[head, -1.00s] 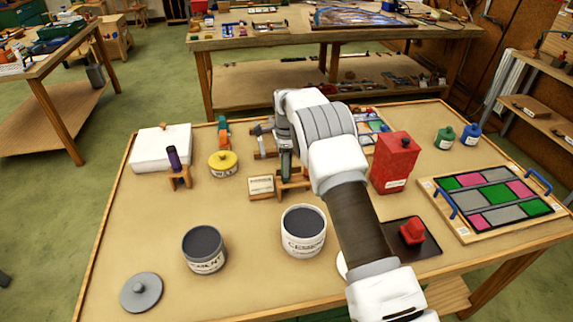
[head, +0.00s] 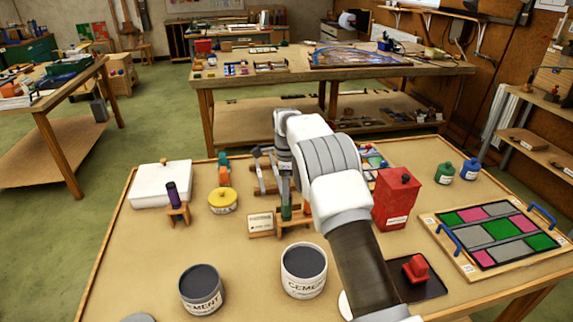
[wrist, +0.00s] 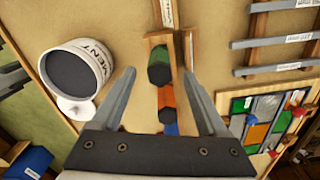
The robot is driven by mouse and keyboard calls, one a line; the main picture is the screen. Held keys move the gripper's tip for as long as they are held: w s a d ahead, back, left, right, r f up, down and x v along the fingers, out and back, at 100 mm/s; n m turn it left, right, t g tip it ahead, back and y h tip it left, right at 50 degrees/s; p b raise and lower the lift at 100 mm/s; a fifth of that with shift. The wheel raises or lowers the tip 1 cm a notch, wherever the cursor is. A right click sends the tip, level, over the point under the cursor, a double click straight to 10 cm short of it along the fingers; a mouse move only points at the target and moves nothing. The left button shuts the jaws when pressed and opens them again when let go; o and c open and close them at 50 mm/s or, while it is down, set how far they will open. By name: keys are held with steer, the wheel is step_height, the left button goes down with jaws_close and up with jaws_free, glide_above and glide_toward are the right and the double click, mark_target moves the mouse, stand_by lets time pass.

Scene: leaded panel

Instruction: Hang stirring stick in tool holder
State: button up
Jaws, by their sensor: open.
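The wooden tool holder (head: 291,222) stands in the middle of the table, behind the white cement can. A dark green-handled piece (head: 286,210) stands upright in it; I cannot tell for certain whether this is the stirring stick. In the wrist view the green end (wrist: 159,66) lies between my open fingers, with an orange-handled piece (wrist: 168,108) beside it. My gripper (wrist: 157,72) is open and holds nothing.
The cement can (head: 303,271) and a grey can (head: 201,290) stand in front. A red container (head: 396,199) stands right of my arm. A purple-topped piece sits in a small wooden stand (head: 178,215) at left. The leaded panel (head: 500,235) lies at right.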

step_height(320, 180, up, 12)
steer(key=s+d+r+n+t, duration=0.1)
steer(key=s+d+r+n, duration=0.35)
steer(key=s+r, duration=0.35)
steer(key=s+d+r+n+t, duration=0.1)
steer(key=s+d+r+n, duration=0.35)
steer(key=s+r, duration=0.4)
steer(key=s+d+f+n+t, duration=0.1)
steer(key=s+n, duration=0.4)
steer(key=s, duration=0.7)
steer(key=s+d+f+n+t, duration=0.2)
steer(key=s+d+f+n, duration=0.1)
steer(key=s, duration=1)
step_height(320, 180, down, 2)
steer(key=shift+s+d+f+n+t, duration=0.1)
steer(key=shift+s+d+n+t, duration=0.2)
steer(key=shift+n, duration=0.6)
